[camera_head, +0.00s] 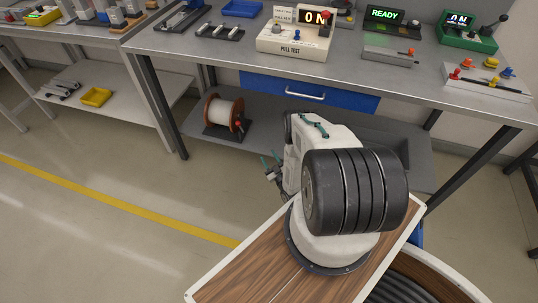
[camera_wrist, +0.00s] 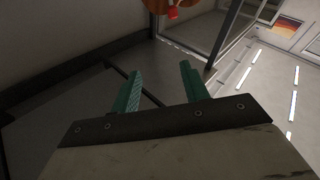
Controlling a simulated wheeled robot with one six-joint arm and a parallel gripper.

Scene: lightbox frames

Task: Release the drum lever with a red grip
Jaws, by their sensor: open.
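A cable drum (camera_head: 223,112) with orange-brown flanges and pale wound cable stands on the lower shelf of the workbench in the head view. A small red grip (camera_head: 238,124) shows at its right side; the lever itself is too small to make out. In the wrist view the red grip (camera_wrist: 172,12) is at the top edge, below part of the orange-brown drum (camera_wrist: 196,9), which is mostly cut off. My gripper (camera_head: 270,161) is to the right of and nearer than the drum, apart from it. Its green fingers (camera_wrist: 161,70) are open with nothing between them.
The lower shelf (camera_head: 380,150) is largely bare right of the drum, partly behind my arm. A blue drawer (camera_head: 308,93) hangs under the bench top. A bench leg (camera_head: 163,105) stands left of the drum. Devices, including a pull test box (camera_head: 292,42), stand on top.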

